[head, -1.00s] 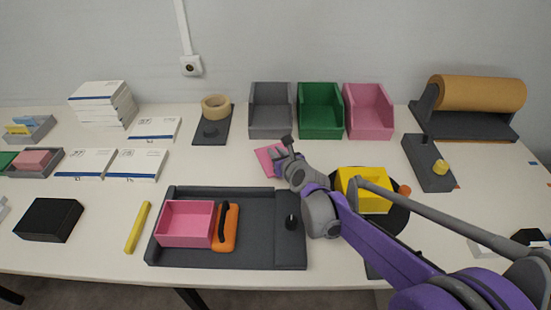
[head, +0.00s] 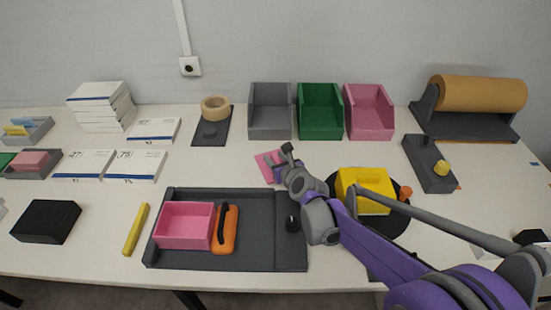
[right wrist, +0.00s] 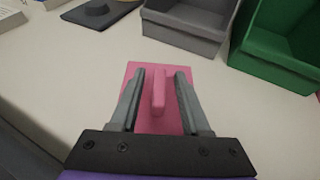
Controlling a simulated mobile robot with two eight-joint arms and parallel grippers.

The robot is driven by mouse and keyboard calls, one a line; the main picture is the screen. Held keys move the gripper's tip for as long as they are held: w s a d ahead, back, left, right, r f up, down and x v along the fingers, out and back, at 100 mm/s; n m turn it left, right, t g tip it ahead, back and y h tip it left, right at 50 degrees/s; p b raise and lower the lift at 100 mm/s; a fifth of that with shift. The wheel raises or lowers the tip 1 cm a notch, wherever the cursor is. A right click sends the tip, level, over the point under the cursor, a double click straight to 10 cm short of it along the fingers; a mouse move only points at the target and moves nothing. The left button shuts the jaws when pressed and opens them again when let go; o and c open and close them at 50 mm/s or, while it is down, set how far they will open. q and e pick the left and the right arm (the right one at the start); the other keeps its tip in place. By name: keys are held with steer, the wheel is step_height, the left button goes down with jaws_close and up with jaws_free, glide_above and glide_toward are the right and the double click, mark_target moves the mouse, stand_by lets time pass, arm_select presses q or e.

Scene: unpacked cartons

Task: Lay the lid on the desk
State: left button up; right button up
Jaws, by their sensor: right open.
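The pink lid (head: 264,163) lies flat on the desk in front of the grey and green bins, partly hidden by my right gripper in the head view. In the right wrist view the lid (right wrist: 145,72) shows as a pink plate with a raised ridge handle. My right gripper (right wrist: 157,75) is open, its two fingers on either side of the handle with a gap on each side. In the head view my right gripper (head: 283,161) is over the lid. The desk (head: 105,215) is white. My left gripper is not in view.
A dark tray (head: 260,225) at the front holds a pink box (head: 186,226) and an orange-handled tool (head: 224,230). Grey (head: 270,112), green (head: 320,112) and pink (head: 369,113) bins stand behind the lid. A yellow block (head: 365,190) sits right of my arm.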

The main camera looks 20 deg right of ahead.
steer(key=p+v, duration=0.2)
steer(key=v, duration=1)
steer(key=shift+r, duration=0.1)
